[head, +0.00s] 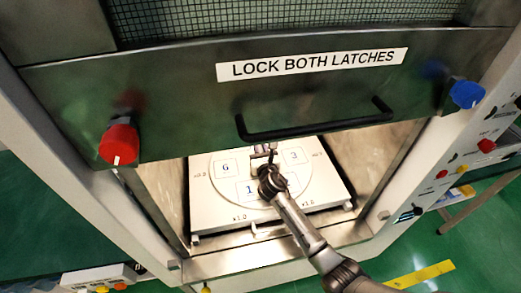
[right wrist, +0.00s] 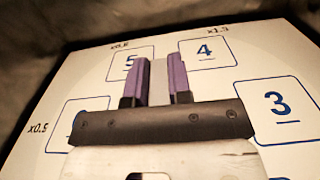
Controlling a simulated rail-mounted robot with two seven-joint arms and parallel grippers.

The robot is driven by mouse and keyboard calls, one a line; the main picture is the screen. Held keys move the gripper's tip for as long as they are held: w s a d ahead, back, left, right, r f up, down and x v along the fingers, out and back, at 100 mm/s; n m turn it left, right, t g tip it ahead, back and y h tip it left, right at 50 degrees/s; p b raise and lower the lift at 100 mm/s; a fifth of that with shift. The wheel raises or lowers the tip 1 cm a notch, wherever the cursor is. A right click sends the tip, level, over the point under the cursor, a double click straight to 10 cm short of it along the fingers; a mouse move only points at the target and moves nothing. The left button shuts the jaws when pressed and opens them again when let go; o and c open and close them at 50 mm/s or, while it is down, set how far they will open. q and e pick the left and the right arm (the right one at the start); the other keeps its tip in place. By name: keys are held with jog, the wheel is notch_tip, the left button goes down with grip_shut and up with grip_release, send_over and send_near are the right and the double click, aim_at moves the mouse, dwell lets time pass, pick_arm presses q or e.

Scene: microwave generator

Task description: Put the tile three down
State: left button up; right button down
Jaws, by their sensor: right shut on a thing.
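My right gripper (head: 264,151) reaches through the front opening, over the white round plate (head: 216,188) inside the microwave chamber. In the right wrist view its two purple fingers (right wrist: 160,72) are shut on a thin pale grey slab (right wrist: 159,82), seen between them, which looks like the tile. No number on it can be read. A square marked 3 (head: 294,156) is on the plate right of the gripper; it also shows in the right wrist view (right wrist: 277,108). I cannot tell whether the held tile touches the plate. My left gripper is not in view.
Other squares on the plate are marked 6 (head: 226,169), 1 (head: 249,190), 4 (right wrist: 206,52) and 5 (right wrist: 128,62). The raised door (head: 180,95) with its black handle (head: 315,121) hangs above the opening. A red knob (head: 119,143) and blue knob (head: 467,94) flank it.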

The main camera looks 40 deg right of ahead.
jog(key=shift+f, duration=0.2)
jog(key=c, duration=1.5)
grip_release()
jog(key=shift+f, duration=0.1)
jog(key=o, duration=0.4)
jog(key=shift+o, duration=0.2)
jog(key=shift+r, duration=0.45)
jog(key=p+v, duration=0.2)
jog(key=v, duration=0.9)
jog(key=shift+s+a, duration=0.1)
jog(key=shift+s, duration=0.05)
jog(key=shift+s+a+p, duration=0.15)
jog(key=shift+s+p, duration=0.15)
jog(key=shift+s, duration=0.05)
